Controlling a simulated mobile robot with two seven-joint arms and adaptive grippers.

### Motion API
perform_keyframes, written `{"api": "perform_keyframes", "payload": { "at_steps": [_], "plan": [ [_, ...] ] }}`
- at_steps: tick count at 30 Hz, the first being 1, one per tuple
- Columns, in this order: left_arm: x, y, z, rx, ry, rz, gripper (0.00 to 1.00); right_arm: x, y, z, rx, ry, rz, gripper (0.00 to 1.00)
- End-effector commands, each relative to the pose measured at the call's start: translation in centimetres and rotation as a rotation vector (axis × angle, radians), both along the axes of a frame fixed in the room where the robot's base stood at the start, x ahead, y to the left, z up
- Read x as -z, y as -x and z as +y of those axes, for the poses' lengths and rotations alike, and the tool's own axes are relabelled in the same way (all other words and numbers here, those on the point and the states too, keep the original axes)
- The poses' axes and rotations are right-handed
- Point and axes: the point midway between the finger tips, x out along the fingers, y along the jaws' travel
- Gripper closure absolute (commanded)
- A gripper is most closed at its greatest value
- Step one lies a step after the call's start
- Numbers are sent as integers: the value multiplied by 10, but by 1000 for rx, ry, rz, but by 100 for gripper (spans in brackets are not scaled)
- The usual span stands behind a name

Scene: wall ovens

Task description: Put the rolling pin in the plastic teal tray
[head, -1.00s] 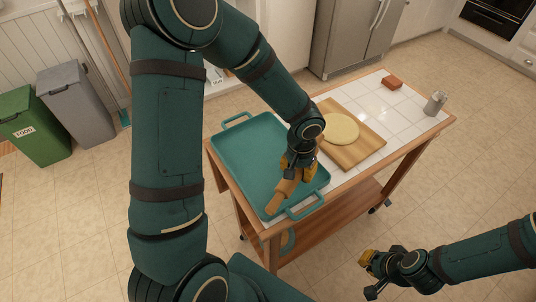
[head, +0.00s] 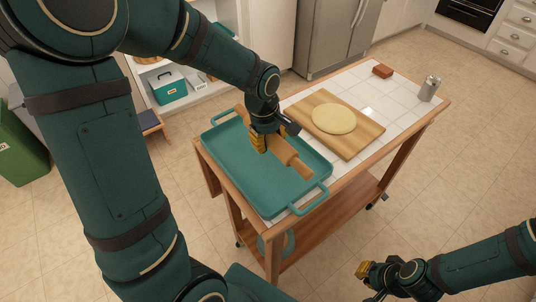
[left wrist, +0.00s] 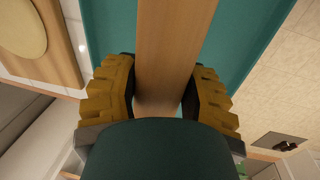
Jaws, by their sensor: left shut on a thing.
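The wooden rolling pin (head: 287,155) is held by my left gripper (head: 262,142) over the teal tray (head: 232,168). It lies slantwise, one handle toward the lower right; I cannot tell whether it touches the tray floor. In the left wrist view, the yellow fingers of the left gripper (left wrist: 160,98) are on both sides of the pin (left wrist: 172,45), with the tray (left wrist: 245,35) behind it. The tray sits on the left end of the cart top. My right gripper (head: 369,271) is away from the cart at the lower right, its finger opening unclear.
A wooden board (head: 358,143) with flat round dough (head: 334,119) lies right of the tray. A reddish block (head: 382,71) and a metal shaker (head: 429,88) stand at the cart's far end. White tiles (head: 375,98) between them are clear.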

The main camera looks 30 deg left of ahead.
Motion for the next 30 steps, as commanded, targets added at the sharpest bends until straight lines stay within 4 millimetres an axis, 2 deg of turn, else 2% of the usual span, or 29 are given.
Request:
{"api": "perform_keyframes", "payload": {
  "at_steps": [1, 8, 15, 23, 30],
  "plan": [
    [10, 0, 0, 0, 1, 1, 99, 4, -1, 0, 0, 0, -1, 100],
    [26, 0, 0, 2, -1, 1, 99, 7, -2, 0, 1, 0, -4, 100],
    [56, 0, 0, 3, -1, 1, 99, 16, -3, 0, 2, 1, -8, 100],
    [57, 0, 0, 3, -1, -2, 99, 15, -3, 0, 2, 2, -8, 100],
    [64, 0, 0, 4, -1, -2, 99, 22, -4, -1, 3, 2, -10, 100]
  ]
}}
